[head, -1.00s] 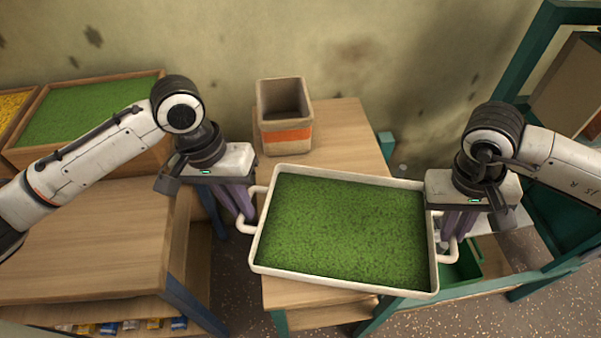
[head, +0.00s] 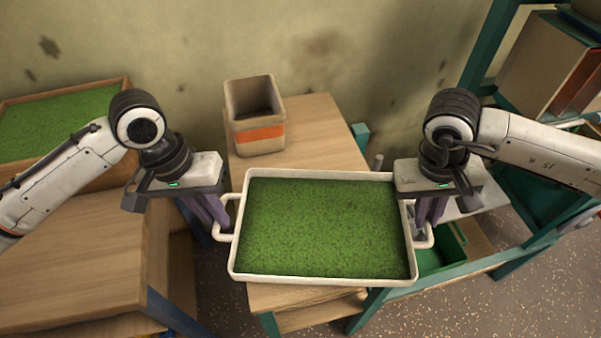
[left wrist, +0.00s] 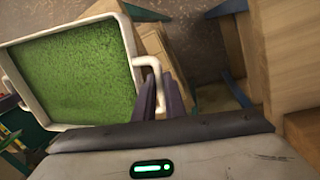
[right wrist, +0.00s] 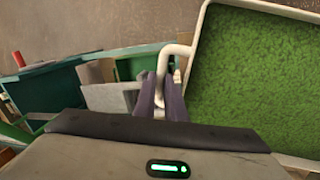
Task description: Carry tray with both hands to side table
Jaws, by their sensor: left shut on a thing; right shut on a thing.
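The white-rimmed tray (head: 330,280) holds a layer of green granular material. In the head view it hangs over the small wooden table (head: 315,130), hiding much of its top; I cannot tell whether it touches it. My left gripper (head: 222,228) is shut on the tray's left handle, which also shows in the left wrist view (left wrist: 150,62). My right gripper (head: 421,236) is shut on the right handle, also visible in the right wrist view (right wrist: 178,50). The tray looks about level.
A beige box with an orange band (head: 256,135) stands at the back of the small table. A larger wooden table (head: 70,260) is at the left, with a crate of green material (head: 125,88) behind. A green bin (head: 445,252) and green-framed shelving (head: 490,60) are at the right.

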